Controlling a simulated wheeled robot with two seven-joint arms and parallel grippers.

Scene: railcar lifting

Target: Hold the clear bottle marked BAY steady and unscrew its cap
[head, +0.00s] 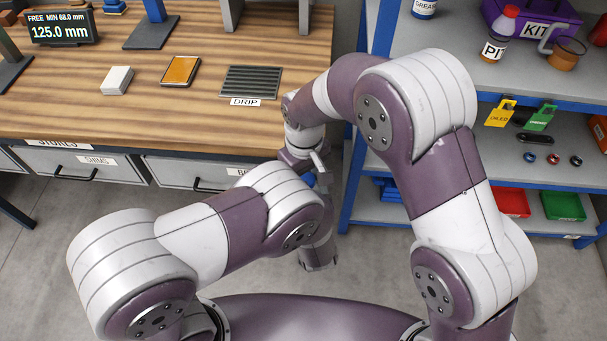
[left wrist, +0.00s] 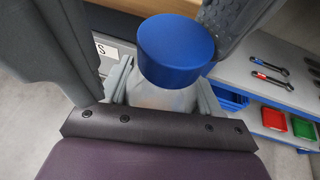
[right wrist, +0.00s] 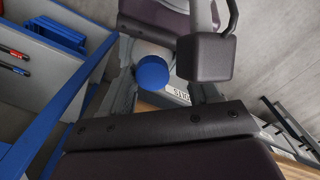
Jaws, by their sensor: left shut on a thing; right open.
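The clear bottle (left wrist: 160,98) stands between the fingers of my left gripper (left wrist: 163,92), which is shut on its body. Its blue cap (left wrist: 176,50) is on top, above the fingers. Any BAY marking is out of sight. In the right wrist view the same blue cap (right wrist: 152,72) lies between the fingers of my right gripper (right wrist: 163,82), which is open; I cannot tell whether a finger touches it. In the head view, a bit of blue cap (head: 310,180) shows where the arms meet, and the bottle is mostly hidden by my arms.
The wooden bench (head: 150,120) is at the left, with a grey drip grille (head: 250,80), an orange-topped block (head: 180,70) and a white block (head: 116,80). A blue-edged shelf unit (head: 460,55) stands at the right. The bottle is held over the floor beside the drawers (head: 190,172).

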